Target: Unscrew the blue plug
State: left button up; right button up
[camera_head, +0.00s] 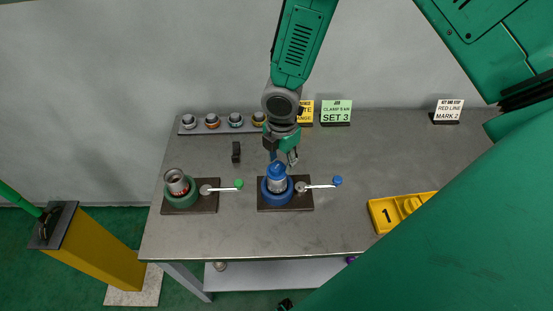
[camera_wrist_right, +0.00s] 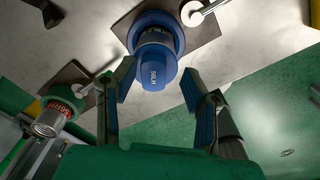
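The blue plug (camera_head: 276,170) sits upright on top of a metal pipe held in the blue vise (camera_head: 277,196) on the table. In the right wrist view the plug (camera_wrist_right: 153,69) shows its lettered round end, with the blue vise ring (camera_wrist_right: 150,22) behind it. My right gripper (camera_head: 284,158) is just above the plug in the head view. In the right wrist view its two fingers (camera_wrist_right: 158,80) are spread on either side of the plug, with gaps visible. My left gripper is not in view.
A green vise (camera_head: 181,199) with an open pipe stands left of the blue one. Both have lever handles, the blue-knobbed one (camera_head: 337,181) to the right. A fittings rack (camera_head: 223,129), sign cards and a yellow tray (camera_head: 381,216) are around.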

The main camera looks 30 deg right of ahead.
jog(key=shift+f, duration=0.7)
jog(key=shift+a, duration=0.15)
jog(key=shift+w+a, duration=0.1)
jog(key=shift+a, duration=0.3)
grip_shut()
jog(key=m, duration=0.6)
jog(key=shift+r+m, duration=0.15)
jog(key=shift+m, duration=0.25)
jog(key=m, duration=0.5)
jog(key=shift+p, duration=0.35)
jog(key=m, duration=0.2)
jog(key=shift+m, duration=0.3)
